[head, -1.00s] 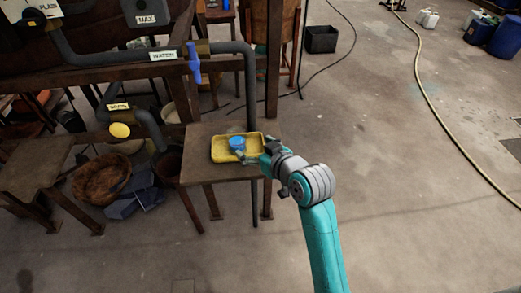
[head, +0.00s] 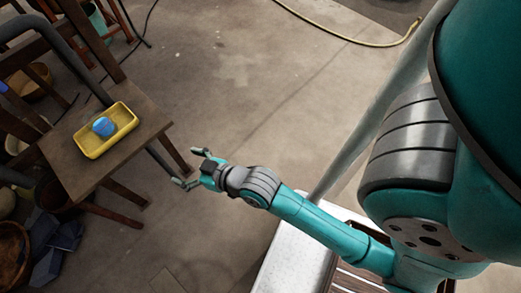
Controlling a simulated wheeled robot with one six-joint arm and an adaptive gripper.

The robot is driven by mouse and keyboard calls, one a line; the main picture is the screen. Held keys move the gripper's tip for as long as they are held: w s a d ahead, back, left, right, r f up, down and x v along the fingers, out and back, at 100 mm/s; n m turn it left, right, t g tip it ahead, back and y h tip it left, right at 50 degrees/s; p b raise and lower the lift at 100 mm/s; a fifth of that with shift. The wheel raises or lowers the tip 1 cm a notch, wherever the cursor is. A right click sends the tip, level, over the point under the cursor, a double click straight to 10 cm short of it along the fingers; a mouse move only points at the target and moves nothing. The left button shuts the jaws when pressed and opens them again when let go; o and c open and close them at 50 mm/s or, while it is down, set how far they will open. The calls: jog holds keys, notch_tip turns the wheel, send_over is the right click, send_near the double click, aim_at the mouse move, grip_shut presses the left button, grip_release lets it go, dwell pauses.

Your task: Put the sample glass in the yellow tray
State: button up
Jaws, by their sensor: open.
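The yellow tray (head: 93,151) lies on a small wooden table at the left of the head view. A blue thing, which looks like the sample glass (head: 104,127), is inside the tray, within its rim. Its details are too small to make out. My gripper (head: 193,169) is open and empty, over the floor to the right of the table. It is clear of the tray and the glass.
The small wooden table (head: 72,171) has bare top around the tray. Pipes and dark frame posts stand left of and behind it. Dark blue blocks (head: 55,245) and a basket (head: 12,250) lie on the floor at lower left. A hose (head: 350,40) crosses the floor at the back. The middle floor is clear.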

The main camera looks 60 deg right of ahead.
jog(key=s+f+v, duration=0.1)
jog(key=f+v, duration=0.2)
jog(key=v, duration=1)
jog(key=s+f+v, duration=0.1)
jog(key=f+v, duration=0.2)
jog(key=v, duration=1)
jog(key=shift+a+t, duration=0.4)
jog(key=shift+a, duration=0.4)
jog(key=shift+s, duration=0.1)
